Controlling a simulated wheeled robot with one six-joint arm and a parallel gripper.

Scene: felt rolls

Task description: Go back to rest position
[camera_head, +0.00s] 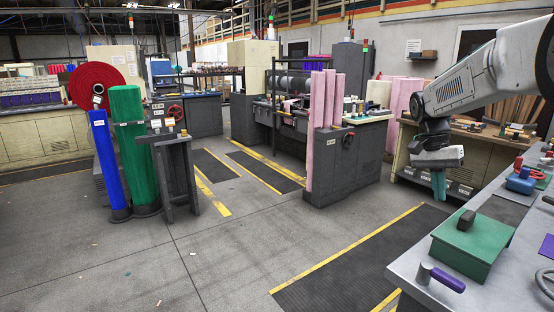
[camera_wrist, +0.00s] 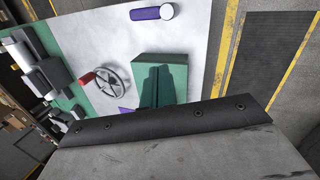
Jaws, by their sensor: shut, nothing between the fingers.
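My gripper (camera_head: 438,186) hangs from my arm at the right of the head view, above the floor beyond the workbench. Its green fingers point down, are shut together and hold nothing. In the wrist view, the fingers (camera_wrist: 163,86) show as dark green shapes close together, in front of a green surface. The grey workbench (camera_head: 412,268) lies in front of and to the right of my gripper.
On the workbench are a green box (camera_head: 468,246), a purple-handled tool (camera_head: 443,279) and a blue tool (camera_head: 520,181). The wrist view shows a handwheel (camera_wrist: 107,88). A dark machine (camera_head: 342,165) stands mid-scene.

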